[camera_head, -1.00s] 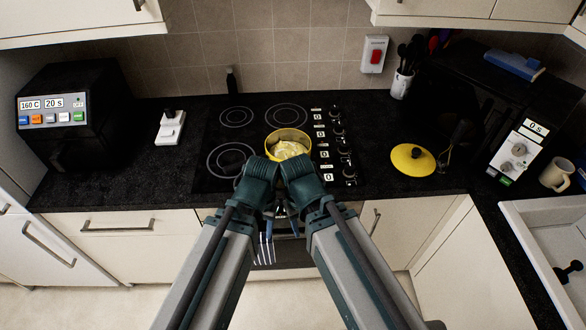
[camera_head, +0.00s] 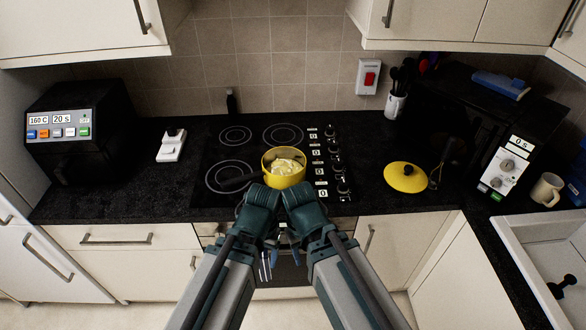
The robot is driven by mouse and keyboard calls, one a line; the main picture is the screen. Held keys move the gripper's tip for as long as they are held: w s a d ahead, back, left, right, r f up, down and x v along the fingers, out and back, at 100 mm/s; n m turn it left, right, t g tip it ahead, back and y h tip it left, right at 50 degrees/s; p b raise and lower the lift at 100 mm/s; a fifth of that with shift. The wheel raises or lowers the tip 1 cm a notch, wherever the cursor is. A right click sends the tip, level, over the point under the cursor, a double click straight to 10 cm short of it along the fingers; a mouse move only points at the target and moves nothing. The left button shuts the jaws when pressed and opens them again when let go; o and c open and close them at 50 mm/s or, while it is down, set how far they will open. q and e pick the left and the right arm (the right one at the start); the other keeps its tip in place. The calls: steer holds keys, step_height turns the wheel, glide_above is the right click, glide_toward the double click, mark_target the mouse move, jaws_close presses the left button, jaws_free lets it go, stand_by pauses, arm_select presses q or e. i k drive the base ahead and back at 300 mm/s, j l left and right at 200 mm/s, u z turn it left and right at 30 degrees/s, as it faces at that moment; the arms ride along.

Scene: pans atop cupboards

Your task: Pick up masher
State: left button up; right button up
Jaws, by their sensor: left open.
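A thin dark utensil with wire loops (camera_head: 437,175), which may be the masher, stands by the microwave front beside a yellow lid (camera_head: 407,177). Its shape is too small and dark to be sure. A yellow pan (camera_head: 284,170) with pale food inside sits on the hob, its dark handle pointing left. My left gripper (camera_head: 266,265) is open and hangs low in front of the oven, below the counter edge and well away from the utensil. My right arm is beside it, its gripper hidden behind the arm.
A black hob (camera_head: 215,150) has knobs on its right. A fryer-like appliance (camera_head: 60,125) stands left, a microwave (camera_head: 510,160) and mug (camera_head: 547,188) right. A utensil pot (camera_head: 396,105) stands at the back. The sink (camera_head: 530,235) is at right. The counter left of the hob is largely clear.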

mark_target(433, 183)
steer(key=z, duration=1.25)
